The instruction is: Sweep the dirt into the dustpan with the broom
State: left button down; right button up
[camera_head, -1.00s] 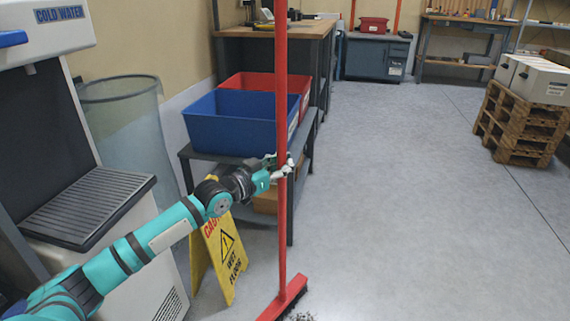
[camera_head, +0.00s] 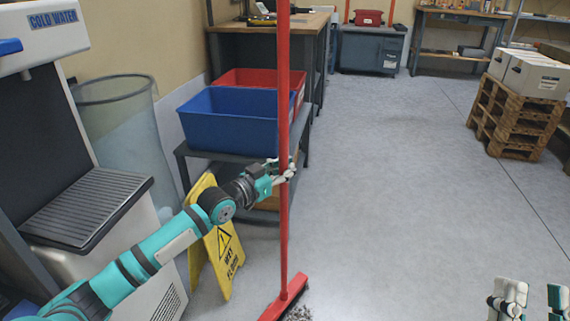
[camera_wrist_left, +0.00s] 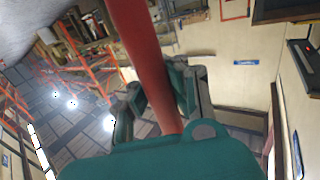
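The red broom (camera_head: 284,120) stands nearly upright, its red head (camera_head: 286,298) on the floor at the bottom of the head view. Dark dirt (camera_head: 299,313) lies on the floor by the head, partly cut off by the frame edge. My left gripper (camera_head: 286,174) is shut on the broom's handle at mid height; the handle also runs between its fingers in the left wrist view (camera_wrist_left: 145,60). My right gripper (camera_head: 532,300) shows at the bottom right, its two fingers apart with bare floor between them. No dustpan can be seen.
A yellow wet floor sign (camera_head: 219,245) stands just left of the broom. Behind it a low table (camera_head: 232,157) holds a blue bin (camera_head: 228,122) and a red bin (camera_head: 262,79). A water dispenser (camera_head: 85,205) is at the left. Pallets (camera_head: 512,125) with boxes stand right. The middle floor is clear.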

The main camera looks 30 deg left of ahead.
jog(key=w+f+g+h+p, duration=0.4)
jog(key=f+g, duration=0.5)
jog(key=f, duration=0.5)
pick_arm(q)
jog(key=shift+s+d+p, duration=0.75)
jog(key=shift+s+d, duration=0.5)
jog(key=shift+d, duration=2.55)
jog(key=shift+s+d+p, duration=0.75)
jog(key=shift+s+d, duration=0.5)
jog(key=shift+d, duration=2.5)
jog(key=shift+w+a+r+p, duration=0.1)
jog(key=shift+a+r+p, duration=0.1)
jog(key=shift+r+p, duration=0.6)
jog(key=shift+w+a+r+p, duration=0.1)
jog(key=shift+a+r+p, duration=0.05)
jog(key=shift+r+p, duration=0.65)
jog(key=shift+a+r+p, duration=0.2)
jog(key=shift+r+p, duration=0.5)
jog(key=shift+r, duration=0.15)
pick_arm(e)
jog(key=s+d+f+g+h, duration=0.1)
jog(key=s+d+f+g, duration=0.2)
jog(key=s+f+g, duration=0.3)
jog(key=s+d+f+m+g+h, duration=0.1)
jog(key=s+d+f+g+h, duration=0.1)
jog(key=s+d+f+g, duration=0.2)
jog(key=shift+s+f+g, duration=1.7)
jog(key=shift+s+f, duration=0.55)
jog(key=shift+f, duration=0.55)
